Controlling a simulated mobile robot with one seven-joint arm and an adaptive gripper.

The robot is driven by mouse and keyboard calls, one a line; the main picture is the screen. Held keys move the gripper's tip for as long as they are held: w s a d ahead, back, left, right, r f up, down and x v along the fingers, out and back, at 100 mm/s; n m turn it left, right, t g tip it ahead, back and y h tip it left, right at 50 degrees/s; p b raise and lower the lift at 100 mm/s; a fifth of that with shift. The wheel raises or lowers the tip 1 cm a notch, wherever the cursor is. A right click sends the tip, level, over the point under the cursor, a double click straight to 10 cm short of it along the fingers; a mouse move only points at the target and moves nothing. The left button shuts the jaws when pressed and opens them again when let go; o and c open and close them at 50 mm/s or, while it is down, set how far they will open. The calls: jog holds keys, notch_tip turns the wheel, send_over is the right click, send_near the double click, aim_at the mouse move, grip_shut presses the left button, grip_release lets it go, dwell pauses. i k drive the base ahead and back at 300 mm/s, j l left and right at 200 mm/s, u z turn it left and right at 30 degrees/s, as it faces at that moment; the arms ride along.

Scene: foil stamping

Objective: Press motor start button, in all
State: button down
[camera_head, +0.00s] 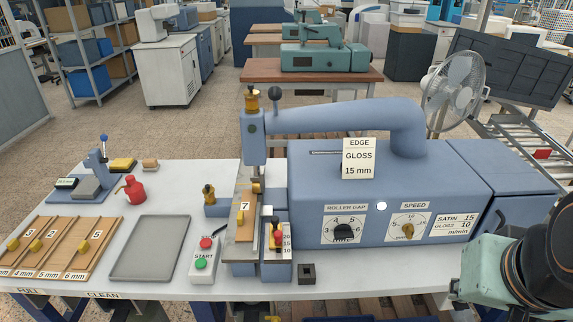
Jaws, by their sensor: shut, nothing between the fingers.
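A small white control box (205,272) stands near the front edge of the table, left of the blue machine. It has a green button (201,263) beside a START label and a red button (206,243) behind it. Nothing touches either button. Part of my arm, teal and black, shows at the lower right, well away from the box. My gripper's fingers are not visible.
The blue machine (465,185) fills the middle and right of the table. A grey tray (144,275) lies left of the control box. A small dark block (307,273) sits to its right. A red bottle (134,190) stands behind the tray.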

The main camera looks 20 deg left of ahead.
aim_at(199, 263)
jog(key=u, duration=1.85)
jog(key=i+j+z, duration=0.4)
jog(key=j, duration=0.2)
jog(key=k+z, duration=0.15)
jog(key=i+j, duration=0.2)
